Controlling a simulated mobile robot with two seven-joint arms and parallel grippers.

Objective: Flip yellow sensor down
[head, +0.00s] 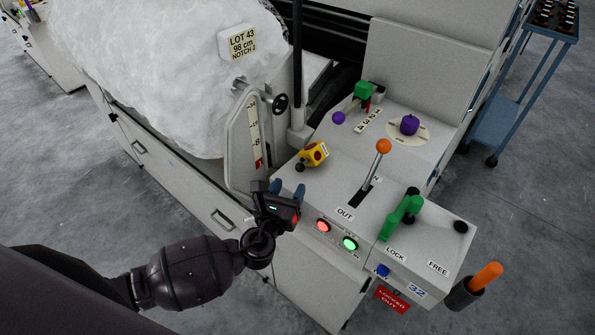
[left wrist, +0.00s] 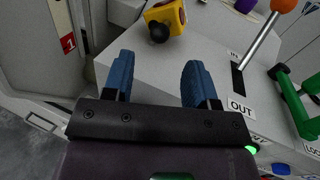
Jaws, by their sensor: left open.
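The yellow sensor (head: 314,154) is a small yellow block with dark red round spots and a black knob, on the left edge of the grey control console (head: 335,255). It also shows at the top of the left wrist view (left wrist: 168,14), with its black knob facing me. My left gripper (head: 287,190) is open and empty, just in front of and below the sensor, apart from it. Its two blue fingers (left wrist: 155,80) point toward the console's top edge and the sensor. My right gripper is not in view.
An orange-knobbed lever (head: 383,147) stands in an IN/OUT slot right of the sensor. A green handle (head: 402,215) sits by LOCK and FREE labels. A purple knob (head: 409,125) is behind. A scale plate (head: 245,140) and white fibre roll (head: 150,70) stand left.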

